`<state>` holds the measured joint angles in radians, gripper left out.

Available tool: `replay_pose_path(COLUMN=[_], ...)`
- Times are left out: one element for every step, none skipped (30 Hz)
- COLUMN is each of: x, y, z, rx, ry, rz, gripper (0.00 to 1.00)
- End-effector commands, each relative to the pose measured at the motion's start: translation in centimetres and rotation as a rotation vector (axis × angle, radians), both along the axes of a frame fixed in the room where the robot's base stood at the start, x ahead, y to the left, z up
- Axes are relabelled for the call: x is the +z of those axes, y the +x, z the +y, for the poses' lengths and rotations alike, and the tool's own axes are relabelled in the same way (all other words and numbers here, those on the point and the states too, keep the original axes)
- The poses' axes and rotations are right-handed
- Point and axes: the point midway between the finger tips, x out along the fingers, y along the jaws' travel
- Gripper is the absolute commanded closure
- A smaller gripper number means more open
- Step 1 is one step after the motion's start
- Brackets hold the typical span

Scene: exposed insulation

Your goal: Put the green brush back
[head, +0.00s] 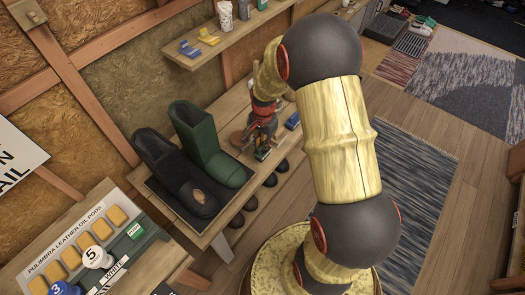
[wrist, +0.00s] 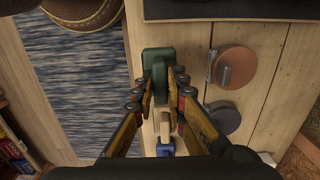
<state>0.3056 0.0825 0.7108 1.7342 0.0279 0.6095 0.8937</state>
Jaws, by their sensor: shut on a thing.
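My gripper (head: 263,138) is over the wooden bench (head: 232,203), to the right of the boots in the head view. In the wrist view, its fingers (wrist: 163,80) are closed around the green brush (wrist: 157,60). The brush's green block shows between and beyond the fingertips, near the bench's edge. In the head view, only a small part of the green brush (head: 262,153) shows below the fingers. I cannot tell whether it touches the bench.
A blue brush (wrist: 165,149) lies on the bench. A brown disc (wrist: 236,67) and a grey disc (wrist: 224,119) are nearby. A black boot (head: 172,165) and green boot (head: 205,140) stand on a dark mat. Above, a shelf (head: 232,45) holds yellow and blue pieces.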

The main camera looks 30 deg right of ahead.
Motion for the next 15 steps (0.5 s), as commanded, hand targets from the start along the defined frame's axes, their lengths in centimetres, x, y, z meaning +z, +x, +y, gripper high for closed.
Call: replay_pose_path(x=[-0.3, -0.5, -0.9, -1.2, -1.7, -2.4, -2.9, -3.4, -3.8, -4.0, -4.1, -4.1, -4.0, -3.9, -3.9], y=[0.2, 0.3, 0.5, 0.7, 0.7, 0.7, 0.7, 0.7, 0.7, 0.7, 0.7, 0.7, 0.7, 0.7, 0.7], z=[-0.1, -0.2, -0.3, -0.4, -0.4, -0.4, -0.4, -0.4, -0.4, -0.4, -0.4, -0.4, -0.4, -0.4, -0.4], rx=[0.000, 0.000, -0.001, -0.001, -0.001, -0.001, 0.000, 0.000, 0.000, 0.000, 0.000, 0.000, 0.000, 0.000, 0.000], ry=[0.000, 0.000, 0.001, 0.001, 0.001, 0.001, 0.001, 0.001, 0.000, 0.000, 0.000, 0.000, -0.001, -0.001, -0.001], rz=[0.000, 0.000, 0.001, 0.001, 0.001, 0.001, 0.001, 0.001, 0.000, 0.000, 0.000, -0.001, -0.001, -0.001, -0.001], gripper=[1.00, 1.00, 1.00, 1.00, 1.00, 1.00, 1.00, 1.00, 1.00, 1.00, 1.00, 1.00, 1.00, 1.00, 1.00])
